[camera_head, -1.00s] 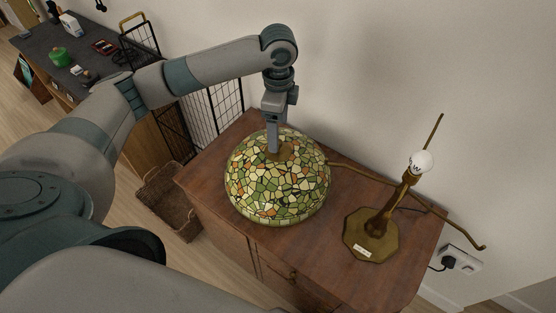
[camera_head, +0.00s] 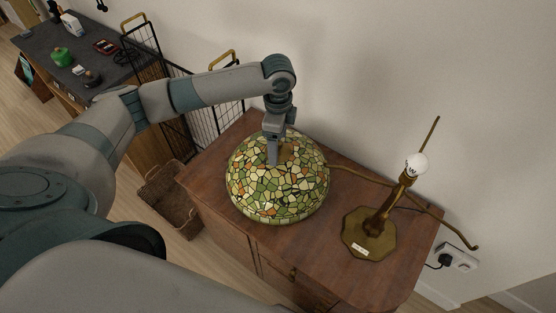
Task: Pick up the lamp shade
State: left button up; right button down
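The lamp shade (camera_head: 277,185) is a dome of green, yellow and orange mosaic glass. It rests on the wooden cabinet (camera_head: 232,146), open side down. My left gripper (camera_head: 275,160) points down at the top of the shade, by its brass cap. Its fingertips are at the cap or just in front of it; whether they grip it I cannot tell. The brass lamp base (camera_head: 369,235) with a bare white bulb (camera_head: 416,164) stands to the right of the shade. My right gripper is not in view.
A wall stands close behind the cabinet. A black wire rack (camera_head: 215,112) is behind my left arm. A wicker basket (camera_head: 168,195) is on the floor at the left. A dark desk (camera_head: 88,62) with small items is at the far left. A socket with a plug (camera_head: 447,260) is at the right.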

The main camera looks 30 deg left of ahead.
pick_arm(q)
jog(key=shift+f, duration=0.25)
jog(key=shift+s, duration=0.2)
grip_shut()
